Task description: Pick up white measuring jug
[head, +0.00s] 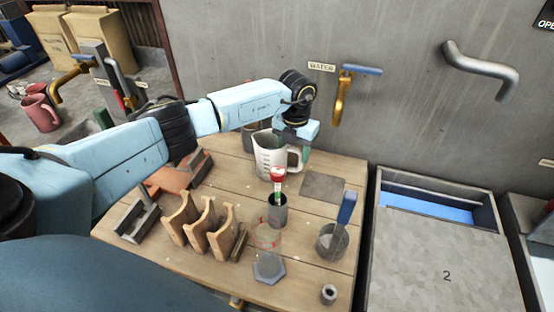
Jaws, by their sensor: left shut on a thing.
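The white measuring jug (266,158) stands upright at the back of the wooden table (325,272), with its markings facing me and its handle on the right. My left gripper (303,147) reaches over from the left and points down at the jug's handle. It is shut on the jug at the handle side; the fingertips are partly hidden. I cannot tell whether the jug's base is off the table. My right gripper is not in view.
In front of the jug are a dark cup (277,212) with a red-capped tube (278,178), a clear cylinder (267,240), a metal pot (331,242) and a wooden rack (205,226). A grey plate (323,187) lies right. A brass tap (341,95) juts from the wall.

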